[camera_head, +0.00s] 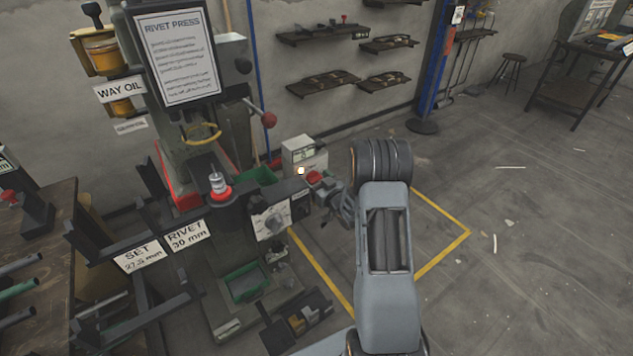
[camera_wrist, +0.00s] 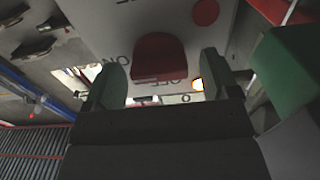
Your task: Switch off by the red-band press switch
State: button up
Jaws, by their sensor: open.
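The press (camera_head: 165,140) stands at the left in the head view, with red edging on its column and a red band (camera_head: 220,194) around its rivet post. The switch box is at its front right. Its red switch (camera_head: 316,178) is partly hidden by my gripper (camera_head: 330,190). In the wrist view the red switch (camera_wrist: 158,54) is between the two fingers of my open gripper (camera_wrist: 164,74), with ON and OFF lettering near it. I cannot tell whether the fingers touch it. A small lamp (camera_wrist: 197,84) glows beside it, and also shows in the head view (camera_head: 301,170).
A red-knobbed lever (camera_head: 268,119) sticks out above. A green surface (camera_wrist: 290,65) is close to my gripper's right in the wrist view.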

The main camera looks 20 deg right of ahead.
jog(key=c, duration=0.9)
jog(key=shift+f+b, duration=0.1)
jog(key=shift+b, duration=0.2)
jog(key=n+b, duration=0.1)
jog(key=b, duration=0.1)
jog(key=n+b, duration=0.1)
jog(key=b, duration=0.1)
jog(key=shift+f+n, duration=0.25)
jog(key=shift+n, duration=0.15)
jog(key=n+b, duration=0.7)
jog(key=b, duration=0.3)
jog(key=n+b, duration=0.7)
jog(key=b, duration=0.3)
jog(key=shift+a+n+b, duration=0.2)
jog(key=shift+n+b, duration=0.15)
jog(key=shift+n, duration=0.05)
jog(key=shift+r+n, duration=0.15)
jog(key=shift+n, duration=0.15)
